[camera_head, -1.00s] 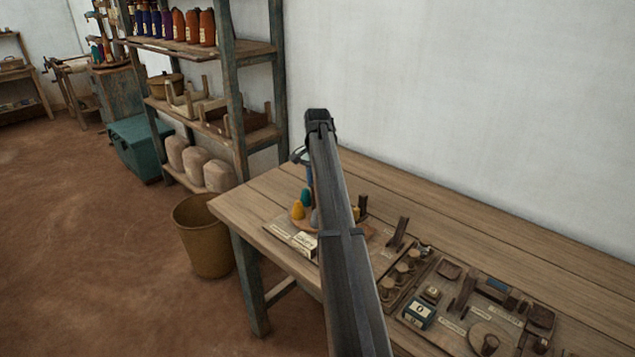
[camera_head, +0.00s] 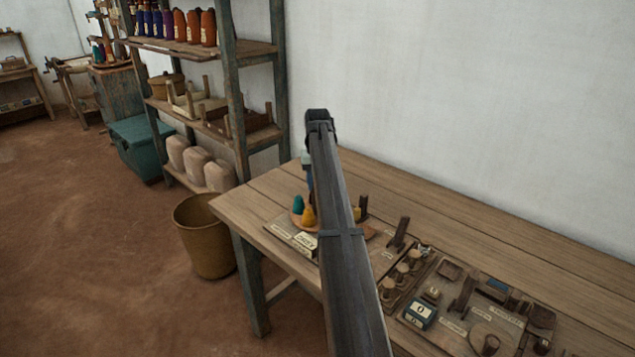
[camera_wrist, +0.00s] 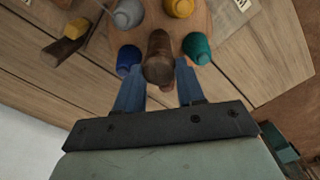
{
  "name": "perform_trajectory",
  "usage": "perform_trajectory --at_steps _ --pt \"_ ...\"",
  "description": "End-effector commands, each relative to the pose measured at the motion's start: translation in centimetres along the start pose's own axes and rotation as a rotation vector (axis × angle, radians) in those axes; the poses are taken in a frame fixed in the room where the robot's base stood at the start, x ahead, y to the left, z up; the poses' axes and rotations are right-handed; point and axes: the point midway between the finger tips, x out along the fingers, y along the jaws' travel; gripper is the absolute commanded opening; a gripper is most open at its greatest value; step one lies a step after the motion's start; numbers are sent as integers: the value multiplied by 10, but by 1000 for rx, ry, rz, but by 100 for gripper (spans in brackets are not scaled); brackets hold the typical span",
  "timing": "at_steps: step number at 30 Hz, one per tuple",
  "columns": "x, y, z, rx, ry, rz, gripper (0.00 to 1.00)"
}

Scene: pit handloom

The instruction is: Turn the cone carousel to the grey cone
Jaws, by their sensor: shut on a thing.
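The cone carousel is a round wooden disc (camera_wrist: 155,20) in the wrist view. It bears a grey cone (camera_wrist: 128,14), a yellow cone (camera_wrist: 180,8), a teal cone (camera_wrist: 197,48) and a blue cone (camera_wrist: 128,60). My gripper (camera_wrist: 159,82) has its two blue fingers on either side of an upright brown wooden peg (camera_wrist: 158,55) at the disc's near edge and is shut on it. The peg stands between the blue and teal cones. In the head view, the teal cone (camera_head: 298,204) and yellow cone (camera_head: 308,217) show left of my arm, which hides the grey cone.
A dark wooden post (camera_wrist: 68,42) stands beside the disc. Labelled plates (camera_head: 292,238) lie in front of it. A board with knobs and a counter (camera_head: 419,314) lies to the right. The back of the table (camera_head: 440,205) is clear. A bin (camera_head: 203,240) stands on the floor.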

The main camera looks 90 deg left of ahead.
Motion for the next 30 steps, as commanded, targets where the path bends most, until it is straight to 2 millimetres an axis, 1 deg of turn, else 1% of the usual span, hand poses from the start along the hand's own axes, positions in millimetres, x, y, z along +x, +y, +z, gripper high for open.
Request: perform_trajectory --at_steps 6,20,21,28,30 --pt "0 0 0 -48 0 0 0" --pt "0 0 0 -61 0 0 0" --pt "0 0 0 -61 0 0 42" --pt "0 0 0 -58 0 0 64" --pt "0 0 0 -58 0 0 64"
